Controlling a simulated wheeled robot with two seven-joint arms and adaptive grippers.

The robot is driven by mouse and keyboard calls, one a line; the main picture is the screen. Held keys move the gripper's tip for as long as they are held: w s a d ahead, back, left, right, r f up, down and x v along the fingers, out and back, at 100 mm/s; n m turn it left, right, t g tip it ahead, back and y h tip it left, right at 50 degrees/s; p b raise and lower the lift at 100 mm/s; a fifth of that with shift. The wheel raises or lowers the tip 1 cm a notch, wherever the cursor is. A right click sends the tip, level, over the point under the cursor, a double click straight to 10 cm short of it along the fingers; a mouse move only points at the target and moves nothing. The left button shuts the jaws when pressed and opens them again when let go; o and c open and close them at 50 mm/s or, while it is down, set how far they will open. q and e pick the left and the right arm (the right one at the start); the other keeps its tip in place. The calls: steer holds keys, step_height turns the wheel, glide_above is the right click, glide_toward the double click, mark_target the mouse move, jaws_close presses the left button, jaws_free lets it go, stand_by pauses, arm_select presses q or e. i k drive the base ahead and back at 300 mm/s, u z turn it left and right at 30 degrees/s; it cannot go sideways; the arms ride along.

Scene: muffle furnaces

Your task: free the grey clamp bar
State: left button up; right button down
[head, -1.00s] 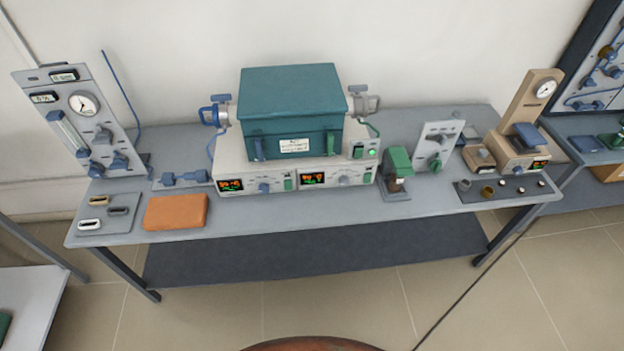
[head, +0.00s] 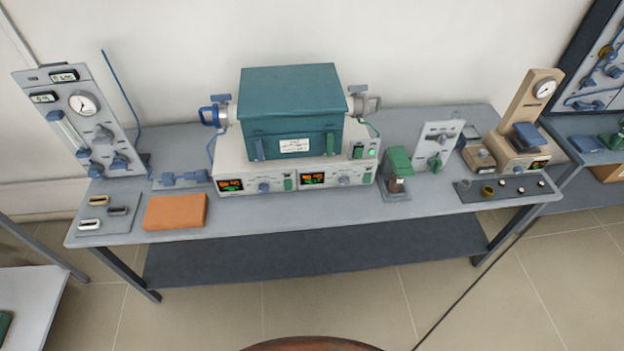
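A teal furnace box (head: 291,112) sits on a light grey base on the bench. A grey clamp (head: 364,100) is at its right end, around or against the pale end fitting; its bar is too small to tell apart. A small grey bar-like top (head: 357,89) shows there. A blue clamp (head: 211,112) is at the left end of the furnace. Neither of my grippers is in view.
The grey bench (head: 290,206) has a clear front strip. An orange block (head: 176,212) and a plate with small bars (head: 107,222) lie at left. A gauge panel (head: 84,120) stands behind them. A green-topped device (head: 397,170) and a beige gauge stand (head: 526,120) are at right.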

mark_target(357, 88)
steer(key=z, duration=0.15)
steer(key=i, duration=0.95)
steer(key=u, duration=0.45)
